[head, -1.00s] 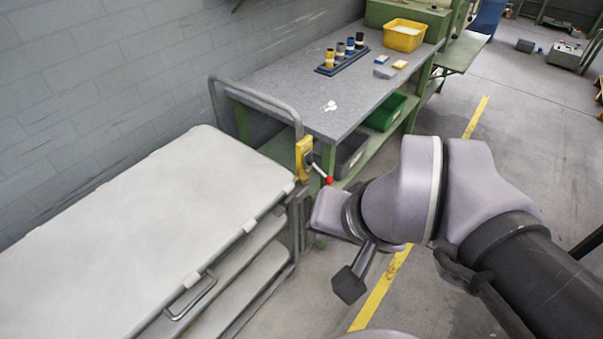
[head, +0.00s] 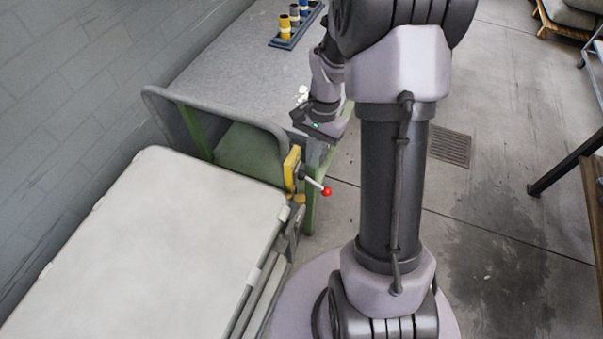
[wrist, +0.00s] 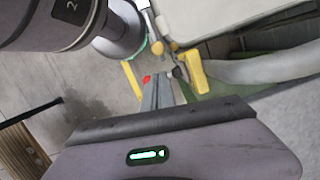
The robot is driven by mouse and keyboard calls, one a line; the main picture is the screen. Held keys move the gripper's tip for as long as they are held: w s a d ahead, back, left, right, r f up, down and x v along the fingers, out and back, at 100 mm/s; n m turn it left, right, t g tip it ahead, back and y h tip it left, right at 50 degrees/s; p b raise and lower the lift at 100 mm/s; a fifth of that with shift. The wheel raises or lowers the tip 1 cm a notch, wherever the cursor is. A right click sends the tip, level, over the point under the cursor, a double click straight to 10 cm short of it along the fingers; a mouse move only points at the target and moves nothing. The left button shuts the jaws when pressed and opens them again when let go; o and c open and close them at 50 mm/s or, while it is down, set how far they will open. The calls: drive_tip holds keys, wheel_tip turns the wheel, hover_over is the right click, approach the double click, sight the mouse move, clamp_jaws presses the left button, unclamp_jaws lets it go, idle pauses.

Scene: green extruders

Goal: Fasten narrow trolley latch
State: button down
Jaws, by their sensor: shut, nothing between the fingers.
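The trolley latch is a yellow plate (head: 291,168) on the trolley's end frame. Its lever (head: 313,182) sticks out to the right and slightly down, ending in a red knob (head: 326,191). The trolley (head: 150,240) has a pale flat top and a grey tube handle. My gripper (wrist: 158,92) is shut and empty; its grey fingers point toward the latch area in the wrist view. There the red knob (wrist: 147,78) shows just left of the fingertips, and the yellow plate (wrist: 196,72) to their right. In the head view my wrist is above the latch; any contact cannot be told.
A green-framed workbench (head: 225,65) with a grey top stands behind the trolley, holding a blue rack (head: 298,28) of small cylinders. A block wall runs along the left. Open floor (head: 480,210) lies right of my arm, with a drain grate (head: 450,145).

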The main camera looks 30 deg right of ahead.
drive_tip(key=w+b+x, duration=0.1)
drive_tip(key=b+x, duration=0.3)
drive_tip(key=x, duration=0.6)
drive_tip(key=shift+s+b, duration=0.4)
drive_tip(key=shift+s, duration=0.05)
drive_tip(key=shift+a, duration=0.15)
